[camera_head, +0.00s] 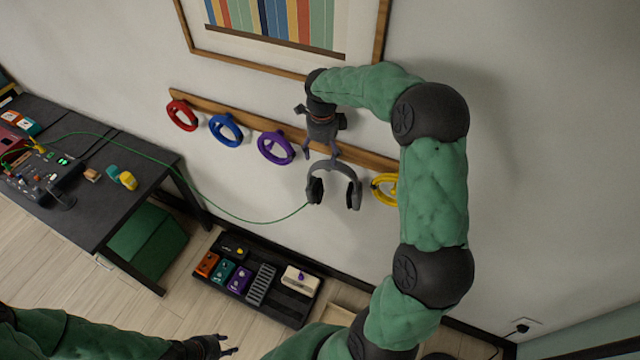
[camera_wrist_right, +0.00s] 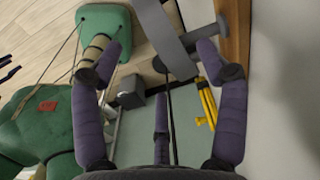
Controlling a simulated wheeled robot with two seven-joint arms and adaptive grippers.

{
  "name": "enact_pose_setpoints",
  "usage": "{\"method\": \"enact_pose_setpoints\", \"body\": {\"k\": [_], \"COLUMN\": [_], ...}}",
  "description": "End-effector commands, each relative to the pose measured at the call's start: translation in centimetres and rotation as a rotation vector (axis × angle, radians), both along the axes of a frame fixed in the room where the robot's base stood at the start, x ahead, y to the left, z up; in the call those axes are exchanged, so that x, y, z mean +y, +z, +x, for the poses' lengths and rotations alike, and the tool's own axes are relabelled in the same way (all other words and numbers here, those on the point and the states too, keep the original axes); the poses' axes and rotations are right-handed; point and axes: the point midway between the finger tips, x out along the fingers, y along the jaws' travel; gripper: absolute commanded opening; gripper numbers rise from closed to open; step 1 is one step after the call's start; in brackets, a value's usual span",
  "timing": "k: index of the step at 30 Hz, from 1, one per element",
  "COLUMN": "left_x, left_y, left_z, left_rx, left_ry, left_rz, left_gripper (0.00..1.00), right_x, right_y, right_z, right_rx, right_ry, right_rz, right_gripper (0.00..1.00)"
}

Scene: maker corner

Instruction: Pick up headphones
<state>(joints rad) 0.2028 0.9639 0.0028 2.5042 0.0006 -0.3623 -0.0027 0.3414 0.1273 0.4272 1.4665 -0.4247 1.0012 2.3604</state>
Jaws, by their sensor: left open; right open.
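The dark grey headphones (camera_head: 351,171) hang in front of the wall at the wooden rail, band up and ear cups down. In the right wrist view the grey headband (camera_wrist_right: 165,33) shows at the top, ahead of the purple fingers. My right gripper (camera_head: 321,153) is open just above the headband; it also shows in the right wrist view (camera_wrist_right: 158,70). The band lies between or just beyond its spread fingertips; contact cannot be told. My left gripper (camera_head: 222,346) is open and empty, low at the bottom edge, far from the headphones.
The wooden rail (camera_head: 255,120) holds red, blue and purple coils (camera_head: 275,148), and a yellow coil (camera_head: 381,188) close right of the headphones. A green cable (camera_head: 240,215) runs from the headphones to the dark desk (camera_head: 85,215). A pedal board (camera_head: 262,310) lies on the floor below.

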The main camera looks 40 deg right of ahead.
Motion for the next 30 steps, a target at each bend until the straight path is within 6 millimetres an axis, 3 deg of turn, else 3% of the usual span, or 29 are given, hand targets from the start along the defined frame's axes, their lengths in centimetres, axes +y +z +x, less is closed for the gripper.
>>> {"method": "enact_pose_setpoints", "body": {"k": [8, 18, 27, 30], "left_x": [0.0, 0.0, 0.0, 0.0], "left_y": [0.3, 1.3, 1.3, 1.3], "left_z": [0.1, 0.1, 0.1, 0.1], "left_rx": [-0.002, -0.002, -0.002, -0.002], "left_ry": [0.001, 0.001, 0.001, 0.001], "left_rz": [0.0, 0.0, 0.0, 0.0], "left_gripper": [0.4, 0.4, 0.4, 0.4], "right_x": [0.1, 0.4, 0.4, 0.4], "right_y": [-2.0, -6.1, -6.6, -6.6], "right_z": [0.1, 0.5, 0.6, 0.6], "right_rx": [0.002, 0.001, -0.002, -0.001], "right_ry": [0.003, 0.003, 0.003, 0.003], "right_rz": [0.0, 0.001, 0.0, 0.001], "right_gripper": [0.74, 0.74, 0.74, 0.46]}}
